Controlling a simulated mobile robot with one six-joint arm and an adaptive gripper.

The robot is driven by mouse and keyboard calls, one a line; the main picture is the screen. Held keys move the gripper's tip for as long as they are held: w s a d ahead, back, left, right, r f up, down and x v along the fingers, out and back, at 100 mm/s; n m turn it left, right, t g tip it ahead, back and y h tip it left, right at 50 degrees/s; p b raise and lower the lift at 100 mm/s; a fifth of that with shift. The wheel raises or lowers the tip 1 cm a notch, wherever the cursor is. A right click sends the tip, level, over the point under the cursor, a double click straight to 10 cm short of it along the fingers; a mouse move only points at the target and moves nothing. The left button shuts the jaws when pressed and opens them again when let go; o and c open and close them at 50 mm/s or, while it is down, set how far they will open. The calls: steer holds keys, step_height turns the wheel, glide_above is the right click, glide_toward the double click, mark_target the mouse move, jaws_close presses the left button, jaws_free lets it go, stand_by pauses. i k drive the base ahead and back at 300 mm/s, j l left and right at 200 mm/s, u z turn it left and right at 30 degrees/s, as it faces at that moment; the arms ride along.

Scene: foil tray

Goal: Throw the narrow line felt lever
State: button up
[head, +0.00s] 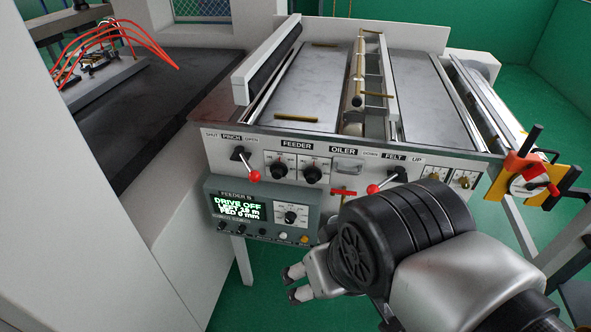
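The felt lever (381,184) is on the feeder's front panel, under the labels DOWN, FELT and UP. Its red ball knob points down and left, toward the DOWN side. Which line this lever belongs to cannot be read here. My gripper (294,284) is in front of and below the panel, left of and lower than the felt lever, and apart from it. Its two pale fingers with dark tips point left with a small gap between them, and it appears empty. My dark wrist stands close below the lever but leaves its knob visible.
A similar pinch lever (247,167) with a red knob is at the panel's left. Between them are dials (312,173) and a red part (343,191). A control box (262,212) reads DRIVE OFF. An orange and yellow fixture (532,178) juts out at right.

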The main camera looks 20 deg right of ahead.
mark_target(399, 172)
steer(key=z, duration=0.95)
steer(key=i+l, duration=0.15)
steer(key=l, duration=0.15)
steer(key=i+l, duration=0.15)
steer(key=l, duration=0.2)
steer(key=i+l, duration=0.15)
steer(key=l, duration=0.15)
steer(key=i+l, duration=0.15)
steer(key=l, duration=0.15)
